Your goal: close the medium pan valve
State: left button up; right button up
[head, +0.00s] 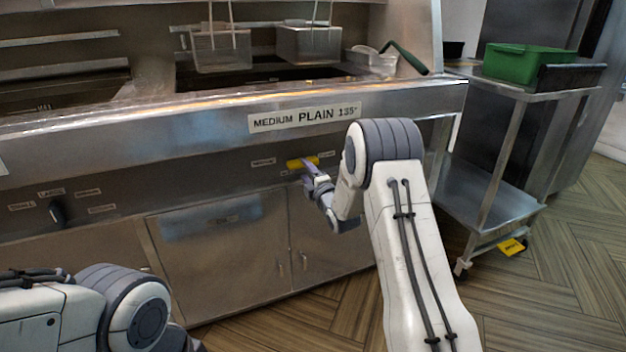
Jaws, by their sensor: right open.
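The handle lies roughly level, slightly tilted, between small labels. My right gripper (308,171) is open at the handle, with its fingers at or just in front of the handle's right part. Whether they touch it cannot be told, and the fingers hide a little of it. My left arm shows at the lower left; its gripper is out of view.
A black valve knob (57,212) sits on the panel at the far left, among several labels. Cabinet doors (222,245) are below. Two fry baskets (221,48) (309,44) hang above the fryer. A steel cart (520,185) with a green bin (525,63) stands at the right.

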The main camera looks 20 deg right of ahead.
jog(key=s, duration=0.7)
jog(key=shift+p, duration=0.4)
jog(key=shift+d, duration=0.1)
jog(key=s+a+m+g+y, duration=0.1)
jog(key=s+a+m+g, duration=0.25)
jog(key=s+a, duration=0.45)
jog(key=s+a+m+g+y, duration=0.15)
jog(key=s+a+g, duration=0.3)
jog(key=a, duration=0.65)
jog(key=s+a+m+g+h, duration=0.1)
jog(key=s+m+g, duration=0.15)
jog(key=s, duration=0.75)
jog(key=s+a+m+g, duration=0.2)
jog(key=s+g, duration=0.2)
jog(key=s, duration=0.7)
jog(key=s+a+m+g+h, duration=0.15)
jog(key=s+g, duration=0.25)
jog(key=s, duration=0.6)
notch_tip(320, 180, up, 33)
jog(key=p, duration=3.3)
jog(key=shift+d+p, duration=0.35)
jog(key=shift+d, duration=0.05)
